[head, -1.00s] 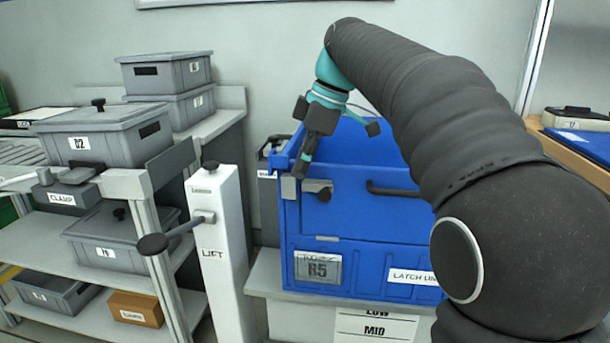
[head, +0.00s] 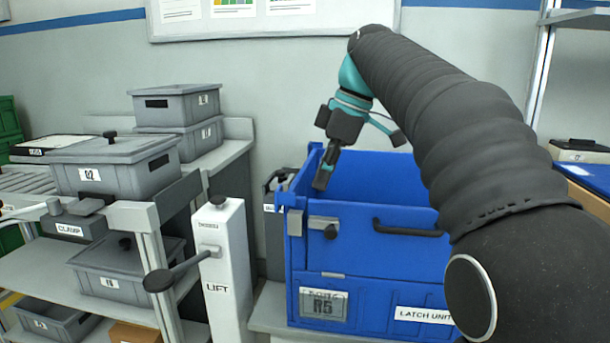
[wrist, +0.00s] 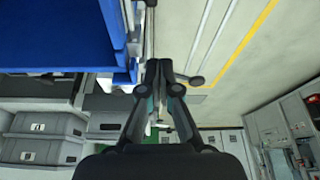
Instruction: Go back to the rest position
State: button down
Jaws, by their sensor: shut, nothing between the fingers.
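My gripper (head: 322,182) is shut and empty. In the head view it points down above the left side of the blue crate (head: 368,274), apart from the latch on its front as far as I can tell. In the wrist view the closed fingers (wrist: 159,68) meet in the middle, with nothing between them. The blue crate also shows at the upper left of the wrist view (wrist: 60,35). My arm arches across the right of the head view and hides the crate's right side.
The white LIFT post (head: 222,275) with its dark-knobbed lever stands left of the crate. A grey lidded box (head: 115,168) sits on the bench at left, with stacked grey boxes (head: 177,105) behind. A CLAMP block (head: 78,229) is below it. Open floor (wrist: 245,70) shows in the wrist view.

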jog(key=s+d+f+m+t+h, duration=0.2)
jog(key=s+d+f+m, duration=0.2)
jog(key=s+f+m, duration=0.4)
jog(key=s+d+f+m+t+h, duration=0.2)
jog(key=s+d+f+m, duration=0.3)
jog(key=s+f, duration=1)
jog(key=m+t, duration=0.1)
jog(key=m, duration=0.2)
jog(key=shift+f, duration=0.35)
jog(key=shift+s+d, duration=0.1)
jog(key=shift+d, duration=0.05)
